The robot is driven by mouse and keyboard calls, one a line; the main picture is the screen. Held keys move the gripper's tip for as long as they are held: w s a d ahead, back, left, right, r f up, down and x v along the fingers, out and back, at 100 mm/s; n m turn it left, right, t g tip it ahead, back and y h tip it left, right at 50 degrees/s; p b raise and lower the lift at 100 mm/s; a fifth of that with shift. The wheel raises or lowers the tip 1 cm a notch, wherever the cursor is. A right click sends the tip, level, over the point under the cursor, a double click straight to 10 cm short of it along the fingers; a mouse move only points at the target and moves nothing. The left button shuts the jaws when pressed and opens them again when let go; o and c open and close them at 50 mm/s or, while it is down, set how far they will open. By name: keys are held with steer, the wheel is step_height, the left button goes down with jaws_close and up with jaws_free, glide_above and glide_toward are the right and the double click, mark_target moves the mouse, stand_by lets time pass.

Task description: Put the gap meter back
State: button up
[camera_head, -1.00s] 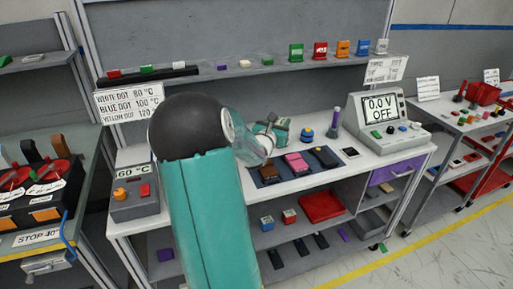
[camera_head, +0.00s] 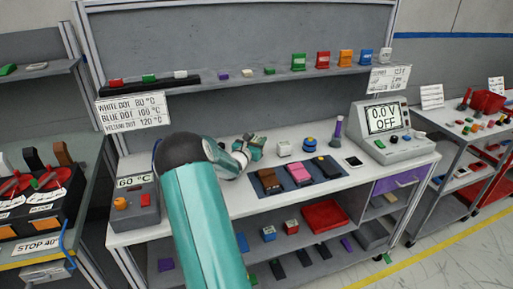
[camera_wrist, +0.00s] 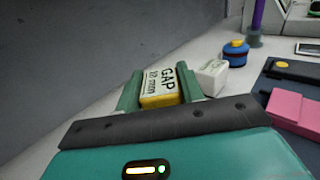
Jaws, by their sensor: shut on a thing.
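The gap meter (camera_wrist: 159,86) is a small yellow block with a white face reading "GAP 12 mm". In the wrist view it sits between the two teal fingers of my gripper (camera_wrist: 160,88), which is shut on it. In the head view my gripper (camera_head: 254,146) is over the back of the white workbench (camera_head: 215,205), left of a small white block (camera_head: 284,148). The gap meter is hardly visible there. I cannot tell whether it touches the bench top.
A dark mat (camera_head: 312,181) carries brown, pink and black devices. A blue and yellow round item (camera_head: 310,144), a purple cylinder (camera_head: 338,128) and a "0.0 V OFF" meter (camera_head: 381,118) stand to the right. A shelf (camera_head: 215,89) with colored blocks runs above. A "60 °C" box (camera_head: 133,201) stands left.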

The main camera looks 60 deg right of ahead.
steer(key=shift+w+f, duration=0.1)
steer(key=shift+f, duration=1.45)
steer(key=shift+f, duration=0.2)
steer(key=shift+f, duration=0.45)
steer(key=o, duration=1.2)
steer(key=shift+c, duration=0.2)
steer(key=shift+r, duration=0.35)
steer(key=shift+a+r, duration=0.15)
steer(key=shift+r, duration=0.2)
steer(key=a, duration=1.1)
steer(key=shift+a+f, duration=0.1)
steer(key=shift+a, duration=0.2)
